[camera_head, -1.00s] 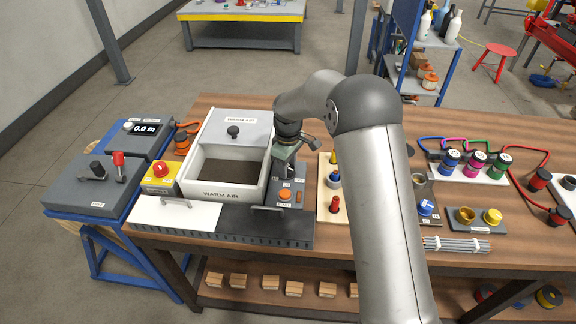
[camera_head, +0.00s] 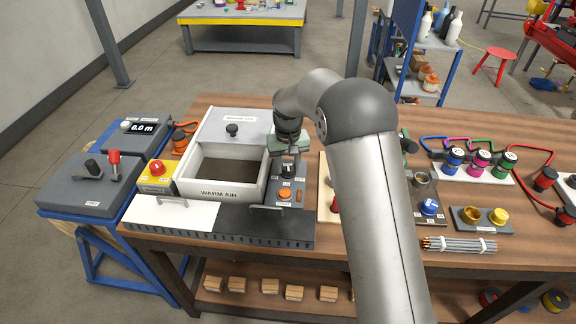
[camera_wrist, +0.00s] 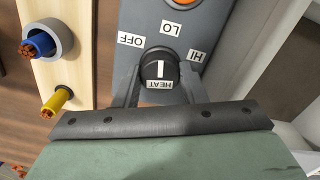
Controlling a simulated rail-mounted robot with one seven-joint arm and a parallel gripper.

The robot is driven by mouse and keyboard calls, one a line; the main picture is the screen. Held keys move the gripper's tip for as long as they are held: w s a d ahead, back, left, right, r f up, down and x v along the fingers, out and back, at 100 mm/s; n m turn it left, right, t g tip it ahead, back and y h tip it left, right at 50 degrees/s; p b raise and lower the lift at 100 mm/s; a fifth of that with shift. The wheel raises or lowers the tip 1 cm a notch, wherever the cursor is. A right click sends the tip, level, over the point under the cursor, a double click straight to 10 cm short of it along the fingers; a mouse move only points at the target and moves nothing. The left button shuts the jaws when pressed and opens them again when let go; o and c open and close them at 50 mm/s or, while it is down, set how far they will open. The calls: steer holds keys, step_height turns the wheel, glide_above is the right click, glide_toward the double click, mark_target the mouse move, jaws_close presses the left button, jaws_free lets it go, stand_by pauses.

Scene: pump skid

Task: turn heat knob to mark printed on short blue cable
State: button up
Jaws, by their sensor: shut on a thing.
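The black heat knob (camera_wrist: 158,70) has a white line on its face, upright in the wrist view, and a HEAT label at its lower side. OFF (camera_wrist: 131,39), LO (camera_wrist: 169,27) and HI (camera_wrist: 197,55) labels surround it; the line runs roughly toward LO. My gripper (camera_wrist: 160,92) is shut on the knob, one finger on each side. In the head view my gripper (camera_head: 288,155) is over the control panel (camera_head: 287,207). The short blue cable (camera_wrist: 38,46) stands in a grey ring with its copper end showing; I cannot read any print on it.
An orange button (camera_wrist: 184,3) sits on the same panel. A yellow cable (camera_wrist: 57,99) stands on the pale board (camera_wrist: 75,60) beside the panel. The warm air box (camera_head: 225,165) is just left of my gripper. My arm hides part of the bench.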

mark_target(289, 167)
steer(key=shift+m, duration=1.1)
steer(key=o, duration=1)
step_height(289, 167, up, 18)
steer(key=shift+f+b, duration=0.25)
steer(key=shift+b, duration=0.15)
steer(key=shift+s+d, duration=0.1)
